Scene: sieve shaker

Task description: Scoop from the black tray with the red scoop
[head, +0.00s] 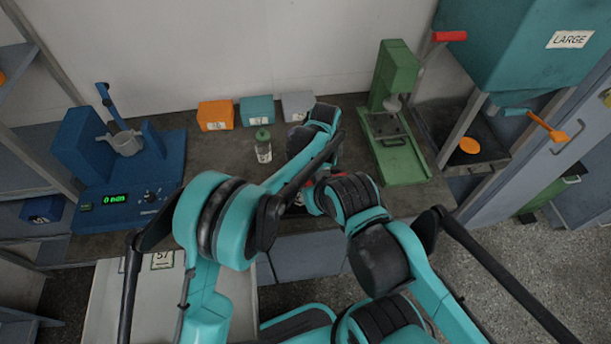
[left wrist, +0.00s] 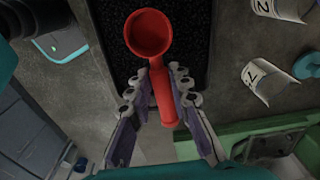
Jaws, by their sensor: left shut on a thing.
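The red scoop (left wrist: 149,34) shows in the left wrist view with its round bowl toward the top and its handle pointing down. My left gripper (left wrist: 158,93) is shut on the scoop's handle, with one finger on each side. The black tray (left wrist: 191,55) lies beneath the scoop, with dark grainy material in it. The bowl is above the tray and looks empty; its height over the tray is hard to tell. In the head view my arms cover most of the tray and scoop. My right gripper cannot be made out.
A green press (head: 402,150) stands right of my arms, a blue machine (head: 110,175) at the left. A green-lidded jar (head: 263,147) and orange, teal and grey boxes (head: 216,115) are at the back. A teal hopper (head: 510,45) hangs at the right.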

